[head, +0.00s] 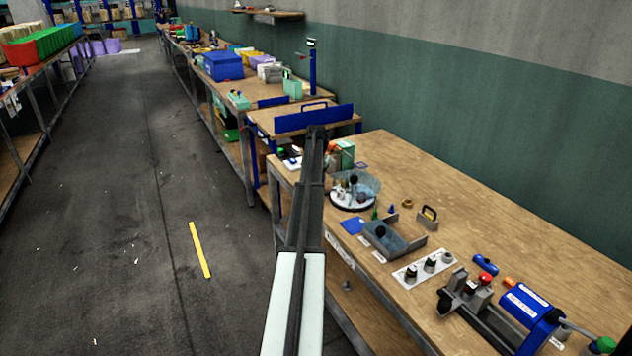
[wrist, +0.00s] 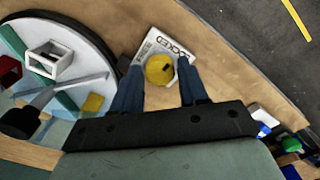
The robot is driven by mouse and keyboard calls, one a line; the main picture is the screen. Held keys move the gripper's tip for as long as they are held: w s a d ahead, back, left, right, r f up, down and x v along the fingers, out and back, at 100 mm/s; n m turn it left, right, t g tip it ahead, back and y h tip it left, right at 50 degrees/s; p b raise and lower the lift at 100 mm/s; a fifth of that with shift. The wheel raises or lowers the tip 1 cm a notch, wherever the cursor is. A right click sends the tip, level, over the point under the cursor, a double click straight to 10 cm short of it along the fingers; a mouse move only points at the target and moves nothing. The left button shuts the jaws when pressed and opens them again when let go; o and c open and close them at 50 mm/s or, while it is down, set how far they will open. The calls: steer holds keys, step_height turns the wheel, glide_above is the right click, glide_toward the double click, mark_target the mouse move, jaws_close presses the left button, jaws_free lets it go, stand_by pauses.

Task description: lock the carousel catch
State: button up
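The catch shows in the wrist view as a round yellow knob (wrist: 160,70) with a small dark mark on its face. The carousel (wrist: 92,38), a pale disc with a dark edge, lies to the left of the fingers. In the head view the carousel (head: 350,206) stands on the bench beside my arm, which hides the catch and gripper.
On the carousel are a white open box (wrist: 48,58), a yellow block (wrist: 93,103) and a grey bar. On the bench (head: 470,220), a grey tray (head: 405,243), a white strip with several knobs (head: 411,275) and a blue press (head: 528,303) stand nearer. The floor at left is open.

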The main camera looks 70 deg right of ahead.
steer(key=shift+o, duration=1.4)
step_height(320, 180, up, 14)
steer(key=shift+f, duration=0.15)
